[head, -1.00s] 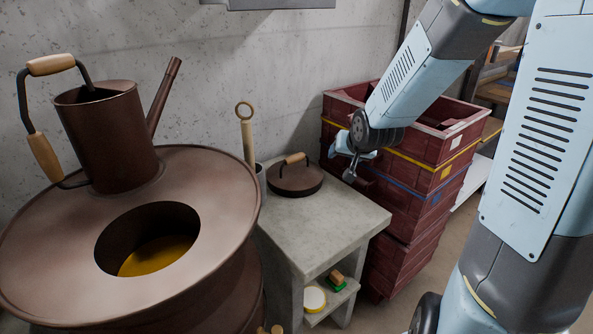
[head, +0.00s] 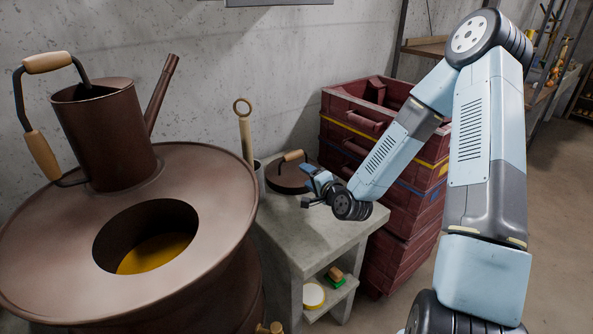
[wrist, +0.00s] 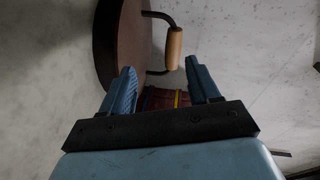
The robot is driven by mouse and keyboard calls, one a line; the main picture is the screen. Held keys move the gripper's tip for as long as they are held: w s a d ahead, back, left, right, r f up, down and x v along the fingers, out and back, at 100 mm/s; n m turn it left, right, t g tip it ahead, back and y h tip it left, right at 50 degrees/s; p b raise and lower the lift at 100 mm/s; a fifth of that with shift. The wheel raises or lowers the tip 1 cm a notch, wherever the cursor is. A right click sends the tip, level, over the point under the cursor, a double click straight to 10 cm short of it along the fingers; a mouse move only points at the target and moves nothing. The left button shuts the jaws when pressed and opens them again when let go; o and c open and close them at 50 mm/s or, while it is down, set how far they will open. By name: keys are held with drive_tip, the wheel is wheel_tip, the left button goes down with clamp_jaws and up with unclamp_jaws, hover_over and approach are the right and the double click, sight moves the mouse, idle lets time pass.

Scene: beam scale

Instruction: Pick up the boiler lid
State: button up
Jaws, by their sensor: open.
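The boiler lid (head: 284,181) is a brown disc with a wooden handle on a dark bracket. It lies on the grey concrete stand (head: 318,232), and my gripper hides its right part in the head view. In the wrist view the lid (wrist: 130,45) and its wooden handle (wrist: 174,48) show beyond the fingers. My gripper (head: 306,188) is open and empty, just to the right of the lid. In the wrist view the gripper's fingertips (wrist: 158,75) are spread apart, with the handle ahead and nothing held between them.
The large brown boiler (head: 225,190) with a round opening and a watering can (head: 105,130) stands at left. Stacked red crates (head: 350,130) stand at right, close to my arm. The stand's front top is clear.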

sight(295, 158)
drive_tip(key=m, duration=0.1)
drive_tip(key=m+t, duration=0.1)
drive_tip(key=m, duration=0.1)
drive_tip(key=shift+d+f+t, duration=0.1)
drive_tip(key=shift+f+t, duration=0.15)
drive_tip(key=shift+t, duration=0.05)
drive_tip(key=shift+w+r+t, duration=0.1)
drive_tip(key=shift+w+t, duration=0.15)
drive_tip(key=shift+t, duration=0.05)
drive_tip(key=x, duration=0.8)
drive_tip(key=shift+d, duration=0.15)
drive_tip(key=shift+d+x, duration=0.15)
drive_tip(key=shift+x, duration=1.2)
drive_tip(key=shift+d+x, duration=0.2)
drive_tip(key=shift+x, duration=1.2)
drive_tip(key=shift+w+r, duration=0.15)
drive_tip(key=c, duration=1)
clamp_jaws()
